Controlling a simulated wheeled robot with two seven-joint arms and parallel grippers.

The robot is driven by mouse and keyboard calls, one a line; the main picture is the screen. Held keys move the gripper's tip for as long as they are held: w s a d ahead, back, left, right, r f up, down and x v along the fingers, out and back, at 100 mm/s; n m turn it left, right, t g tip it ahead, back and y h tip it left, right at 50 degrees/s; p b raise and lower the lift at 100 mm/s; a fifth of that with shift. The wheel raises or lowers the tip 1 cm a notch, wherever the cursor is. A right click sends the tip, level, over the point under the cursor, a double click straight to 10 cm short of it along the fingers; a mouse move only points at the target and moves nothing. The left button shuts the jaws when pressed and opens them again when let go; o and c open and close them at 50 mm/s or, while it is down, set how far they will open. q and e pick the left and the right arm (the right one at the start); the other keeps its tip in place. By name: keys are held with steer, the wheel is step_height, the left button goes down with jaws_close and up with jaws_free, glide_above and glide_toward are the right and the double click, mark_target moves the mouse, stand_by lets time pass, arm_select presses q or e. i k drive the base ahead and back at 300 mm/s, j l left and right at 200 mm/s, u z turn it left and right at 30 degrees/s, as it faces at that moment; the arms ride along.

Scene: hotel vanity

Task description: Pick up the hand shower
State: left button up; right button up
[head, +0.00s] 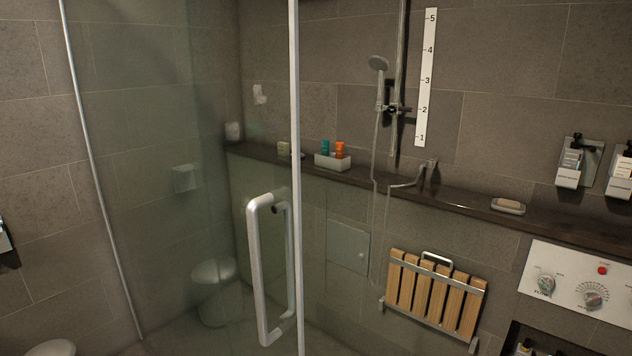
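The hand shower (379,66) has a round grey head and a short handle. It sits upright in a dark holder (394,110) on the vertical rail (398,70) on the back wall. A thin hose hangs from its handle, runs down past the ledge and links up to a wall outlet (429,170). Neither my left nor my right gripper shows in the head view.
A glass panel with a metal frame edge (297,180) and a large handle (256,270) stands at the left front. A dark ledge (460,195) holds a white box of bottles (331,163) and a soap dish (508,206). A folded slatted wooden seat (433,295) hangs below. A control panel (575,285) is at right.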

mark_target(378, 63)
steer(key=i+l+z, duration=0.1)
steer(key=z, duration=0.35)
steer(key=i+l+z, duration=0.1)
steer(key=z, duration=0.3)
steer(key=i+z, duration=0.25)
steer(key=z, duration=0.2)
steer(key=i, duration=2.05)
steer(key=k, duration=0.9)
steer(key=k+j+u, duration=0.1)
steer(key=k+u, duration=0.3)
steer(key=k+j+u, duration=0.2)
steer(key=u, duration=0.15)
steer(key=k+j+u, duration=0.25)
steer(key=u, duration=0.15)
steer(key=l+u, duration=0.15)
steer(key=u, duration=1.2)
steer(key=j+z, duration=0.15)
steer(key=z, duration=1.25)
